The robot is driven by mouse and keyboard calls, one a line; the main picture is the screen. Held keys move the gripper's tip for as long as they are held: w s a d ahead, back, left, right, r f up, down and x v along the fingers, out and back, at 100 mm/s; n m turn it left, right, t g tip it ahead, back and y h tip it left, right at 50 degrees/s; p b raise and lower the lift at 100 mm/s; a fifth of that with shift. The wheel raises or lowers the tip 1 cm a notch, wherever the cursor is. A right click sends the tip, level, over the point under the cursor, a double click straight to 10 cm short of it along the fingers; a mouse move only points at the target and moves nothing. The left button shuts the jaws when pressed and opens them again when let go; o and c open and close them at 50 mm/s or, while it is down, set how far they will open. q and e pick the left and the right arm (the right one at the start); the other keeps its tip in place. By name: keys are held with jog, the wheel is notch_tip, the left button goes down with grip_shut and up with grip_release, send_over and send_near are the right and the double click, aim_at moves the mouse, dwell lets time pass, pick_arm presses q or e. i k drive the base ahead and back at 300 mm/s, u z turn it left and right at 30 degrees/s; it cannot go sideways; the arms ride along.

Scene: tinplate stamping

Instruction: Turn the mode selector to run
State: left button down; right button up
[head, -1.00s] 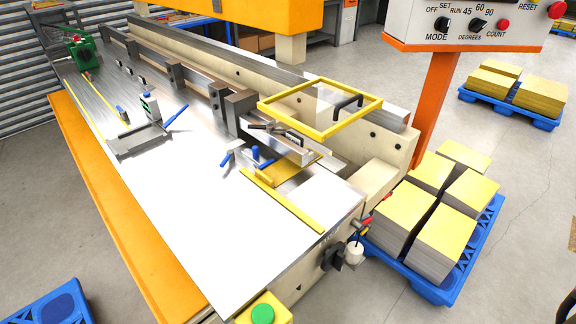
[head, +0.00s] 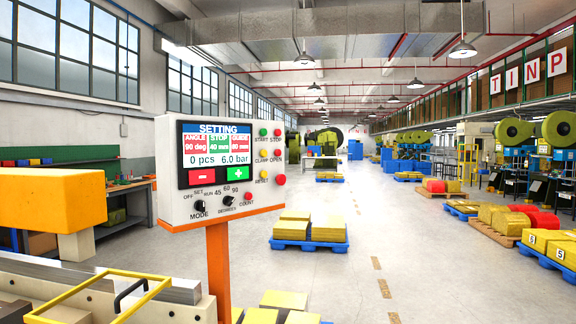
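The mode selector (head: 199,206) is a small black knob labelled MODE at the lower left of the control panel (head: 178,140). OFF, SET and RUN are printed around it from left to right. The knob is too small to tell for sure which mark it points to. The screen (head: 215,142) above it reads SETTING, with 90 deg, 40 mm, 0 pcs and 6.0 bar. Neither of my grippers is in view.
A second black knob (head: 228,201), marked DEGREES, and a red COUNT button (head: 248,196) sit right of the selector. START, STOP, CLAMP, OPEN and RESET buttons line the right side. An orange post (head: 218,265) carries the panel. A yellow guard frame (head: 95,285) stands lower left.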

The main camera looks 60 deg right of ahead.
aim_at(199, 204)
jog(key=k, duration=0.1)
jog(key=z, duration=2.9)
jog(key=i, duration=3.6)
jog(key=u, duration=3.05)
